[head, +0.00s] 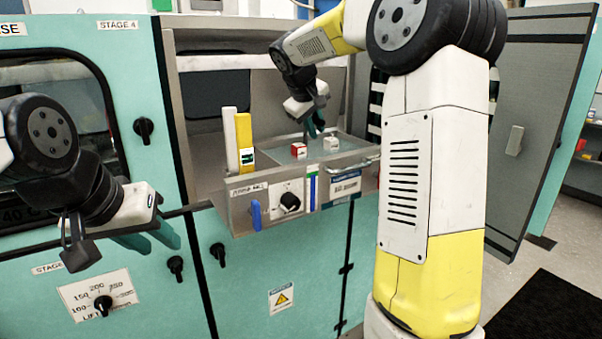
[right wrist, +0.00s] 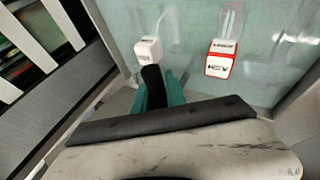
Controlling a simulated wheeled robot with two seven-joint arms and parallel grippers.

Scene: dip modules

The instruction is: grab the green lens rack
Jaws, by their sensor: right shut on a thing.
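My right gripper (head: 316,128) reaches down over the open bath tray (head: 345,165). In the right wrist view its teal fingers (right wrist: 160,92) are close together with a dark piece between them; I cannot tell what it is. A white block (head: 331,143) lies just past the fingertips, also in the right wrist view (right wrist: 148,48); I cannot tell whether they touch. A red-and-white block (head: 298,151) sits to its left, and right of the fingers in the wrist view (right wrist: 219,60). I cannot make out a green lens rack. My left gripper (head: 150,238) is open and empty before the teal cabinet.
A white and a yellow upright block (head: 243,135) stand at the tray's left end. The tray front has a knob (head: 289,202) and a blue handle (head: 256,214). An open grey door (head: 535,110) and a slatted rack (right wrist: 45,28) flank the right side.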

